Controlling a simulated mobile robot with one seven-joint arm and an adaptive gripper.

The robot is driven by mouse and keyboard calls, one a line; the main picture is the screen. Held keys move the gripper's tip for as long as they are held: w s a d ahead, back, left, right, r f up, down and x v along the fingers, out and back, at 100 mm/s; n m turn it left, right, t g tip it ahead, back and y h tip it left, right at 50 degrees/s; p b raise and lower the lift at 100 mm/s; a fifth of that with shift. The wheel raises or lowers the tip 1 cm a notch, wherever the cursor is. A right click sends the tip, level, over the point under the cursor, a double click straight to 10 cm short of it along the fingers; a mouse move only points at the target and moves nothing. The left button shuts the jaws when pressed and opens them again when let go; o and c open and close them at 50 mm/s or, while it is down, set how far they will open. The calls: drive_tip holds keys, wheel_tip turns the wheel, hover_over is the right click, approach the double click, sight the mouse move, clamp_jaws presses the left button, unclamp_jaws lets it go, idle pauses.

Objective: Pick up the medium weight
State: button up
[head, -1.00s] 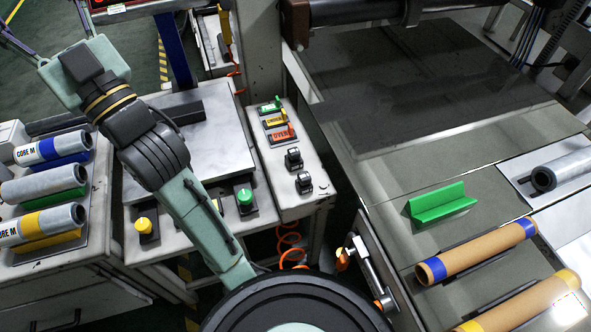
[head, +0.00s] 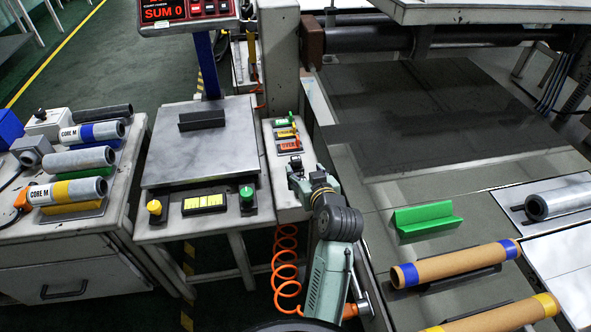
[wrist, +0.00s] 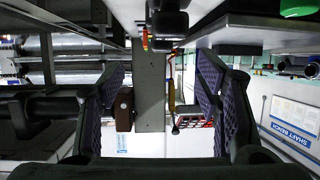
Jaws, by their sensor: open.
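My gripper (head: 297,172) is at the right edge of the weighing bench in the head view, beside the narrow control box. In the wrist view my gripper (wrist: 162,95) is open, with its two padded fingers wide apart and nothing held between them. No thing in the frames is clearly marked as the medium weight, so I cannot tell which it is. A dark knob-like object (wrist: 167,22) shows at the top of the wrist view, ahead of the gap between the fingers; I cannot tell what it is. My gripper hides part of the control box.
A scale plate (head: 198,150) holds a dark cradle (head: 202,119); its display (head: 184,10) reads SUM 0. A yellow knob (head: 154,208) and green knob (head: 246,193) sit in front. Several cores (head: 80,159) lie at left. Green, yellow and orange labelled controls (head: 287,133) stand near my gripper.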

sight(298, 162)
drive_tip(key=x, duration=0.5)
drive_tip(key=shift+w+a+p, duration=0.1)
drive_tip(key=shift+a+p, duration=0.05)
drive_tip(key=shift+p, duration=0.2)
drive_tip(key=shift+p+x, duration=0.55)
drive_tip(key=shift+x, duration=1.75)
drive_tip(key=shift+f, duration=0.1)
drive_tip(key=shift+c, duration=0.5)
clamp_jaws()
